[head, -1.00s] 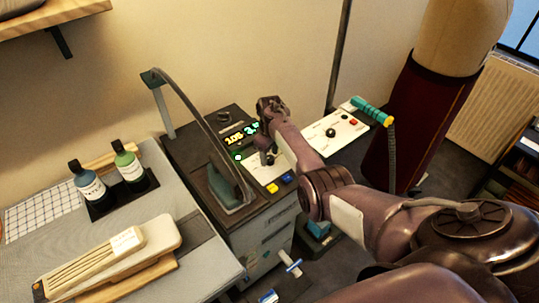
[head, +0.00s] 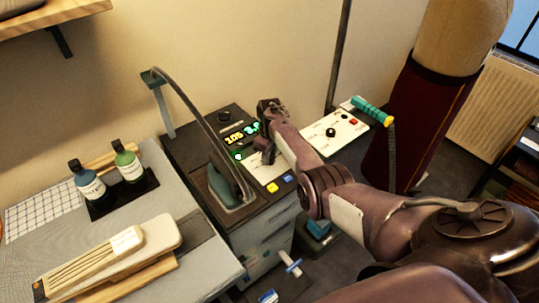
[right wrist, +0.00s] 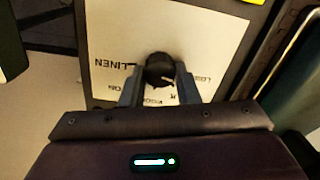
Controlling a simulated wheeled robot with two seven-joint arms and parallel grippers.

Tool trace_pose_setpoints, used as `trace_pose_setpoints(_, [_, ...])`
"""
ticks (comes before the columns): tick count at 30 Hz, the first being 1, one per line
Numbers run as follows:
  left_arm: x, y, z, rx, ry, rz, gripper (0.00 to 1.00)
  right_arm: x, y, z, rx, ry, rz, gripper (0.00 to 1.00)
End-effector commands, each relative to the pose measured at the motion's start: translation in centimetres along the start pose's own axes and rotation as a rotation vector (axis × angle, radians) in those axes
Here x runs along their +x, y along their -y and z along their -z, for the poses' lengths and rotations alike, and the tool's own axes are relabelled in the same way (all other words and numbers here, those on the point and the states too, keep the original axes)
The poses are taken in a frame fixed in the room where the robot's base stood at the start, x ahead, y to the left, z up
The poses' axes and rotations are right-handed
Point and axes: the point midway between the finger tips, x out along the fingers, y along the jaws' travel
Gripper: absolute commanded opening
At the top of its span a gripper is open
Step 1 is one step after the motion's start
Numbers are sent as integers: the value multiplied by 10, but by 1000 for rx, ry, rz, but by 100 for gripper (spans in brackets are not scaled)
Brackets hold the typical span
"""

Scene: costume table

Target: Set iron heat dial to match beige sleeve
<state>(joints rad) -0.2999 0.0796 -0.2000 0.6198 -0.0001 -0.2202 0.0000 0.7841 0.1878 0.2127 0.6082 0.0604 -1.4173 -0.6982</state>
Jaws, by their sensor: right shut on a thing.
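The iron station (head: 190,150) has a dark top with a lit display (head: 241,133) whose first number looks like 105. A dark teal iron (head: 224,186) rests on it. My right gripper (head: 266,157) is over the station's white dial panel (right wrist: 215,35). In the right wrist view its fingers are shut on the black heat dial (right wrist: 158,66). LINEN reads upside down left of the dial; other words are partly hidden. A beige sleeve-like piece (head: 160,232) with a white tag lies on a wooden board at the lower left. The tag is too small to read. My left gripper is not in view.
Two bottles, blue (head: 87,182) and green (head: 129,166), stand on a black tray on the grey ironing board (head: 190,262). A dress form (head: 425,110) in a maroon skirt stands behind.

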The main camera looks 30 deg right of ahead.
Motion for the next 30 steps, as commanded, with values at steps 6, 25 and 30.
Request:
trace_pose_setpoints(6, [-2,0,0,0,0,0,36,-1,0,0,95,-2,0,6])
trace_pose_setpoints(25, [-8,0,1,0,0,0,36,0,-1,0,662,-9,1,6])
trace_pose_setpoints(30, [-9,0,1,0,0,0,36,0,-1,-1,824,-11,2,6])
